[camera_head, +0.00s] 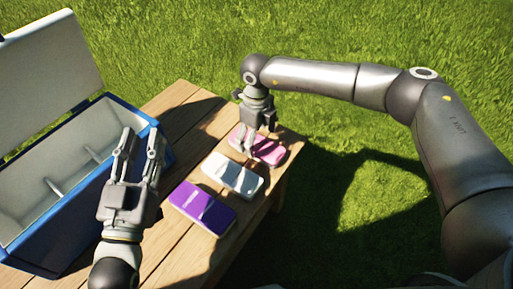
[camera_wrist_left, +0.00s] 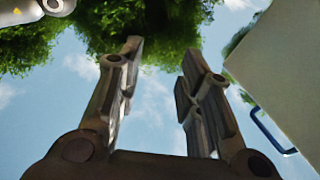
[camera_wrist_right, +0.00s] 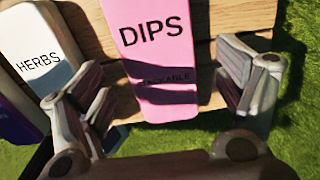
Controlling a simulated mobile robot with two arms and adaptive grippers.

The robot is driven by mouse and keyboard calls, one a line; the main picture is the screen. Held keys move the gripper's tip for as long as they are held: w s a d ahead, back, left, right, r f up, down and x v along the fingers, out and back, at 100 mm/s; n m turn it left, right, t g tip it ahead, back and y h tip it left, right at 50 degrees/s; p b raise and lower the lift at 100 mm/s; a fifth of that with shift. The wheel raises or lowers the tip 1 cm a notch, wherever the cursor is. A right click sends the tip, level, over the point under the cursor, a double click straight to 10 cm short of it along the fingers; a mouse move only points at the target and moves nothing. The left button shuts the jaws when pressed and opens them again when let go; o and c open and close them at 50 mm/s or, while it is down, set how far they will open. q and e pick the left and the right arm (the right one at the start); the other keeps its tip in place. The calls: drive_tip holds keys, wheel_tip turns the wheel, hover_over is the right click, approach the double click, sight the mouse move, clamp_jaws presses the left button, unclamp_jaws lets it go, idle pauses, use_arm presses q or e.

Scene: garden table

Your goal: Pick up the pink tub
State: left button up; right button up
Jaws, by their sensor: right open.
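The pink tub (camera_head: 265,149), marked DIPS, lies flat on the wooden table near its right edge. In the right wrist view the pink tub (camera_wrist_right: 152,60) shows between the spread fingers. My right gripper (camera_head: 246,147) is open and points down over the pink tub; the fingers appear on either side of it, and I cannot tell if they touch it. My left gripper (camera_head: 139,142) is open and empty, pointing up beside the cooler; the left wrist view shows its fingers (camera_wrist_left: 160,80) apart against the sky.
A white tub (camera_head: 233,175), marked HERBS, lies beside the pink one, and a purple tub (camera_head: 202,207) lies nearer. A blue cooler (camera_head: 150,128) with its pale lid (camera_head: 50,65) raised stands at left; dividers show inside. Grass lies beyond the table (camera_head: 170,105).

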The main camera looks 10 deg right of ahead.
drive_tip(key=shift+f, duration=1)
drive_tip(key=c, duration=1.2)
use_arm(q)
drive_tip(key=shift+s+d+r+t+h, duration=0.1)
drive_tip(key=shift+s+r+t+h, duration=0.1)
drive_tip(key=shift+r+t, duration=0.35)
drive_tip(key=shift+s+r+t+h, duration=0.2)
drive_tip(key=shift+r+t, duration=0.05)
drive_tip(key=shift+r, duration=0.45)
use_arm(e)
drive_tip(key=shift+c, duration=0.2)
drive_tip(key=shift+r, duration=0.1)
